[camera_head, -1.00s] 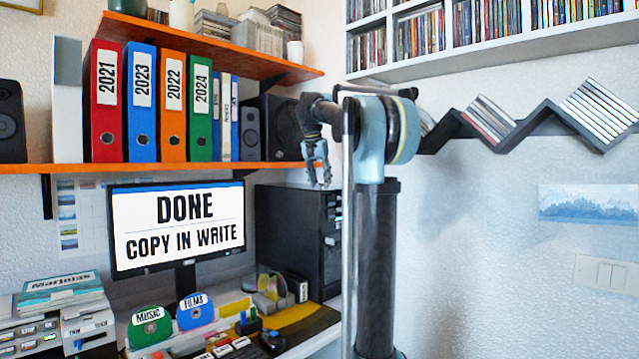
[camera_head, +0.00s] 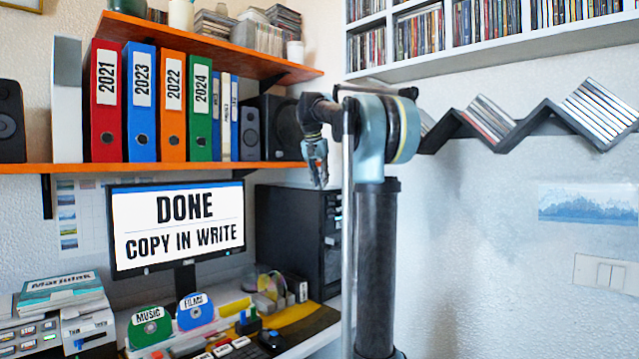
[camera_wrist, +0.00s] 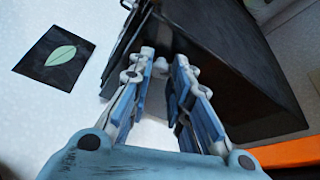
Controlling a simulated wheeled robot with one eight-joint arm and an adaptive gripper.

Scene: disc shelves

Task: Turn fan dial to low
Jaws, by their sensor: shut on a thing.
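My gripper (camera_head: 319,183) hangs down by the upper front edge of the black computer tower (camera_head: 285,235). In the wrist view its two blue-grey fingers close toward each other (camera_wrist: 163,62). A small pale piece, which looks like the fan dial (camera_wrist: 160,67), sits between the fingertips. The gripper is shut on it. The fingers hide most of the dial, and I cannot read its setting. In the wrist view, the tower (camera_wrist: 235,60) shows as a dark box just beyond and to the right of the fingers.
An orange shelf (camera_head: 150,168) with binders runs left of my gripper at about its height. The monitor (camera_head: 180,228) stands left of the tower. Below is a crowded desk with discs and a mouse (camera_head: 271,341).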

